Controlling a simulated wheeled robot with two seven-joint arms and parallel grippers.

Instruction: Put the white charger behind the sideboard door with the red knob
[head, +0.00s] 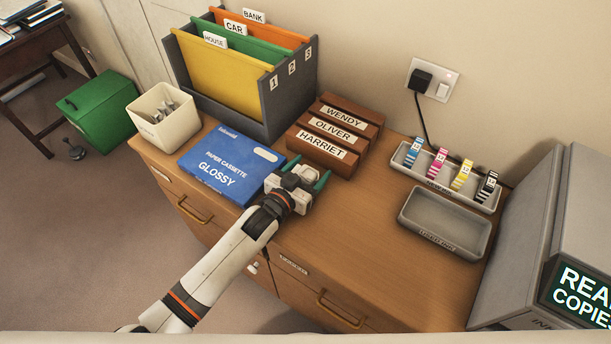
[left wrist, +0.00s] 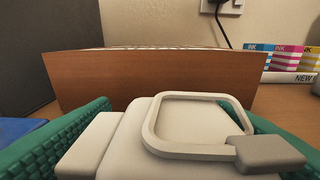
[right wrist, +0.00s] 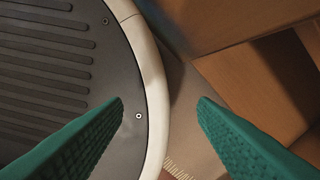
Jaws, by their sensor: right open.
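The white charger (head: 298,178), a pale block with a looped cable, is between the green fingers of my left gripper (head: 306,173), above the sideboard top just right of the blue paper cassette box. In the left wrist view the charger (left wrist: 130,140) fills the space between the fingers, which press on its sides. My right gripper (right wrist: 161,100) is open and empty, low beside wooden panels. The sideboard (head: 375,215) shows brass-handled fronts and a small pale knob (head: 252,268). No red knob shows; my left arm hides part of the front.
The blue box (head: 228,165), wooden name blocks (head: 333,135), file holder (head: 290,95) and white bin (head: 165,118) crowd the back and left. An ink tray (head: 445,175), an empty grey tray (head: 445,222) and a copier (head: 570,215) stand right. Wood between is clear.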

